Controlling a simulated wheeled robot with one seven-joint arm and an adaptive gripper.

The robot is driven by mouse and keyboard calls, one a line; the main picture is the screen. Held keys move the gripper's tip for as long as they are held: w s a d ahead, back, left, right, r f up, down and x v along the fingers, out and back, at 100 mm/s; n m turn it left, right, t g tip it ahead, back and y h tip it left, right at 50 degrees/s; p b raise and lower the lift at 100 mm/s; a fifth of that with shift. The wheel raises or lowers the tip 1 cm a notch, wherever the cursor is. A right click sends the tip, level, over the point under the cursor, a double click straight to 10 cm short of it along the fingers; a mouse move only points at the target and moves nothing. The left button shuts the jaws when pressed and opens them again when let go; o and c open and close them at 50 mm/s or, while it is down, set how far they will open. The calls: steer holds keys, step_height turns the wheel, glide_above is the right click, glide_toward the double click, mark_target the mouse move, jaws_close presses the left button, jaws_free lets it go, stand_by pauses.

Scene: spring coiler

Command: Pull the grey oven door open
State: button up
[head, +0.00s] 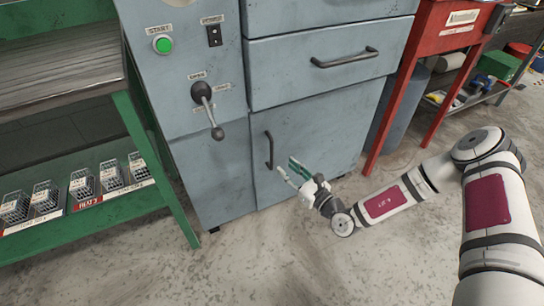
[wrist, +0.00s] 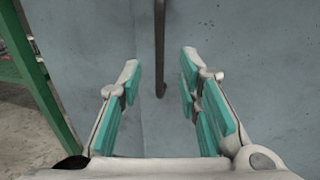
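The grey oven door (head: 310,133) is the lower front panel of the grey cabinet and looks shut. Its dark upright handle (head: 269,150) is near the door's left edge. My gripper (head: 286,168) is open and empty, just in front of the door and a little right of and below the handle. In the wrist view, the handle (wrist: 160,50) stands between and beyond my two teal-padded fingers (wrist: 156,85). The fingertips appear apart from the handle, whose lower end shows in the gap.
A drawer with a horizontal handle (head: 345,58) is above the door. A lever (head: 206,105) and green start button (head: 163,45) are on the panel at left. A green rack (head: 160,165) with wire baskets stands left, a red stand (head: 402,90) right. Floor in front is clear.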

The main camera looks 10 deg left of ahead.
steer(key=b, duration=0.3)
glide_above(271, 167)
steer(key=shift+w+d, duration=0.1)
steer(key=shift+w, duration=0.25)
jaws_close()
